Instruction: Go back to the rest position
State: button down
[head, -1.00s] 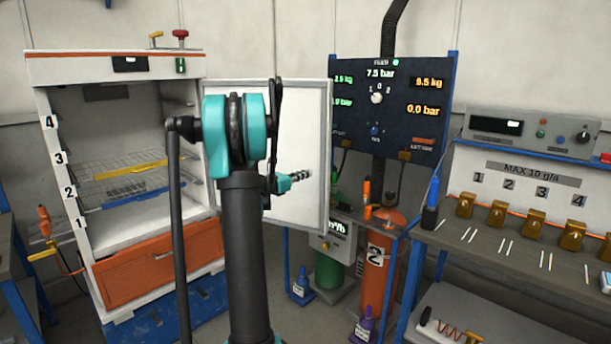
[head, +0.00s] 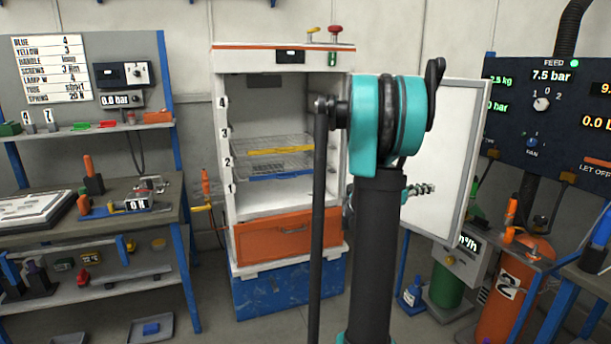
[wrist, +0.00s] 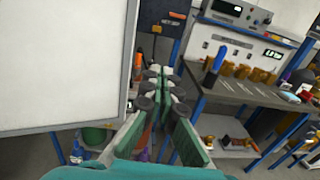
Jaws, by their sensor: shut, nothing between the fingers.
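My gripper (wrist: 160,88) shows in the wrist view with its green fingers shut and nothing between them. In the head view its fingertips (head: 424,189) stick out to the right from behind my arm, in front of the white cabinet door. My teal and black arm stands upright in the middle of the head view and hides part of the cabinet.
The white cabinet (head: 222,130) stands open, with wire shelves inside and its door (head: 455,150) swung out right. The door also fills the wrist view's left (wrist: 60,60). A workbench (head: 165,215) stands left, the feed panel (head: 530,110) and orange cylinder (head: 512,295) right.

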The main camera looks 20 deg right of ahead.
jog(key=s+a+f+m+t+y, duration=0.1)
jog(key=s+a+f+m+y, duration=0.4)
jog(key=a, duration=0.9)
jog(key=s+a+f+m+t+y, duration=0.1)
jog(key=s+a+f+m+y, duration=0.4)
jog(key=a+f, duration=0.6)
jog(key=s+a+f+m+t+y, duration=0.2)
jog(key=s+a+f+m+y, duration=0.3)
jog(key=a, duration=1.3)
notch_tip(320, 180, down, 3)
jog(key=m+y, duration=0.3)
jog(key=shift+s+f, duration=0.2)
jog(key=shift+s, duration=0.1)
